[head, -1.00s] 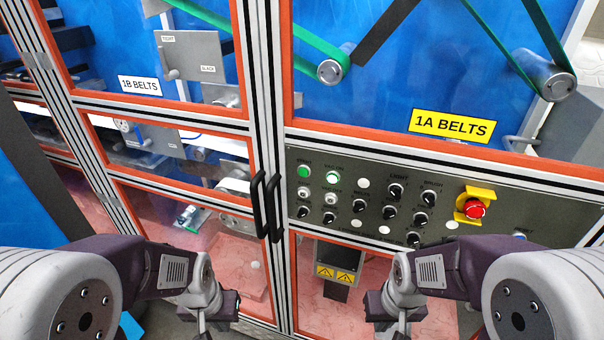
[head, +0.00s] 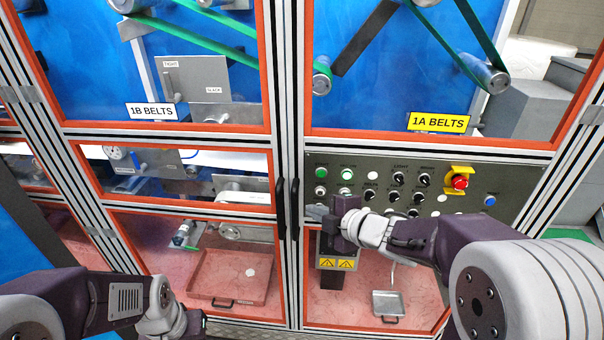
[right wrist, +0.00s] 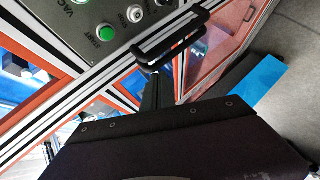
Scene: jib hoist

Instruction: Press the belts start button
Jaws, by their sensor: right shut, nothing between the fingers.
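The green start button (head: 321,173) is at the upper left of the grey control panel (head: 520,180), below the 1A BELTS sign (head: 438,122). It also shows in the right wrist view as a green button (right wrist: 105,118) labelled START. A second green button (head: 347,174) sits just right of it. My right gripper (head: 317,212) is shut and empty, its tips pointing left at the panel's lower left, below the start button in the head view. Whether it touches the panel cannot be told. My left gripper (head: 193,325) is low at the bottom edge, its fingers hardly visible.
Black door handles (head: 287,208) stand upright just left of the panel; one shows large in the right wrist view (right wrist: 170,38). Dark knobs and a red emergency stop (head: 460,182) share the panel. A tray (head: 388,304) lies behind the lower right window.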

